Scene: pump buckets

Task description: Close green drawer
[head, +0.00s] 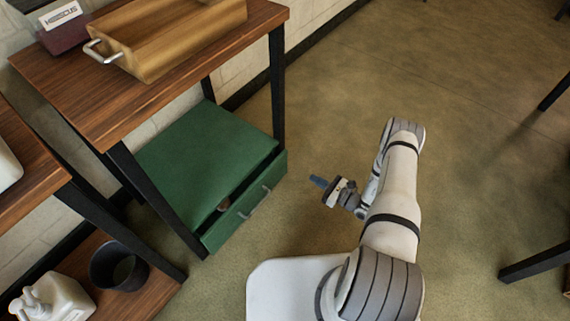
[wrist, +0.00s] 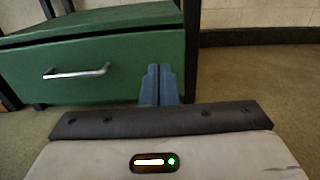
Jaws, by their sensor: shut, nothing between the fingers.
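The green drawer (head: 240,207) sits low in a green cabinet (head: 205,150) under a wooden table in the head view. It stands partly open, with a dark gap behind its front; something small and brownish shows inside. Its silver handle (head: 254,202) is on the front face. In the wrist view the green front (wrist: 100,75) fills the upper left, with the handle (wrist: 76,72) left of the fingers. My gripper (head: 318,182) is shut and empty, to the right of the drawer front and apart from it in the head view. Its blue fingertips (wrist: 159,80) point toward the front's right part.
A wooden tray (head: 170,38) with metal handles stands on the table (head: 85,100) above the cabinet. Black table legs (head: 277,85) flank the cabinet. A white pump bottle (head: 55,298) and dark bucket (head: 118,266) stand on a lower shelf at left. Floor (head: 400,75) beyond my arm is clear.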

